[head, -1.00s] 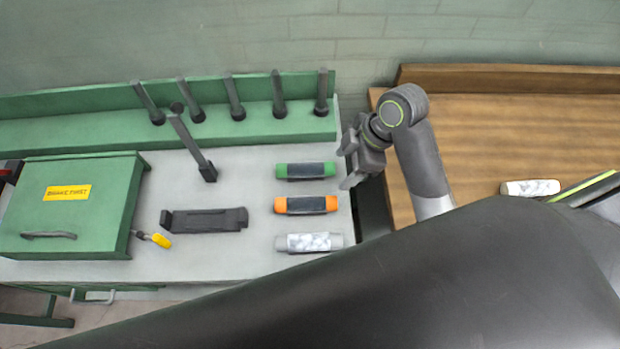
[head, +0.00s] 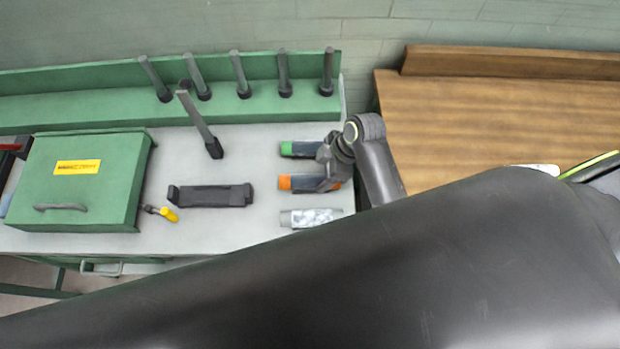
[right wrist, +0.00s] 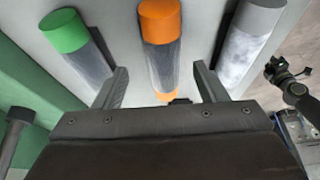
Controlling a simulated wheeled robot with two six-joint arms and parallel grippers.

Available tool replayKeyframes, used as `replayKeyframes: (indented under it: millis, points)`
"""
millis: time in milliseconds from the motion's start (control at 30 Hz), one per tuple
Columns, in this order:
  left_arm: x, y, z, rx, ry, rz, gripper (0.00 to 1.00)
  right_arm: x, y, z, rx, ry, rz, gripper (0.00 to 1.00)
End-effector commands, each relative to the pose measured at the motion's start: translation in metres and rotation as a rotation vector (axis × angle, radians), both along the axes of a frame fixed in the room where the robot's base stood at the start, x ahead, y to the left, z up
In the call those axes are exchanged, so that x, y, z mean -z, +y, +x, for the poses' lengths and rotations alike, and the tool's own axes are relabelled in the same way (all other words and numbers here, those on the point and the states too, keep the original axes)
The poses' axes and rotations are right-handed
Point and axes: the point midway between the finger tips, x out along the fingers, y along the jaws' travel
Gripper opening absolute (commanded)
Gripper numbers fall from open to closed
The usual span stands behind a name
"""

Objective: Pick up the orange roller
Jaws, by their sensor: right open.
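The orange roller (head: 286,183), orange at its ends with a dark middle, lies on the grey tabletop between the green roller (head: 290,149) and the white-grey roller (head: 312,218). My right gripper (head: 318,180) is above its right part and hides some of it in the head view. In the right wrist view the orange roller (right wrist: 163,60) lies in line with the gap between the open fingers of my right gripper (right wrist: 160,88). The green roller (right wrist: 66,32) is left of the fingers and the white-grey roller (right wrist: 250,40) is right. Nothing is held. My left gripper is not in view.
A dark cradle (head: 210,196) stands left of the rollers, with a leaning dark post (head: 200,125) behind it. A green box (head: 80,185) and a yellow-handled tool (head: 167,214) are further left. Several dark pegs stand on the green back shelf (head: 60,108). A wooden table (head: 480,125) is right.

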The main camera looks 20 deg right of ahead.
Motion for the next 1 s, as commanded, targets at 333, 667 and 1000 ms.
replayKeyframes:
  millis: [333, 667, 1000]
  points:
    - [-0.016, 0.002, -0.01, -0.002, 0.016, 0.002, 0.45, 0.033, 0.02, 0.001, 0.0, 0.003, 0.0, 0.65]
    - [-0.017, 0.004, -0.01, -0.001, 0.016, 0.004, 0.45, 0.039, 0.023, 0.002, 0.0, 0.001, 0.0, 0.65]
    - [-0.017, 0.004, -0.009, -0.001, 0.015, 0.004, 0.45, 0.039, 0.022, 0.002, 0.001, 0.002, -0.001, 0.25]
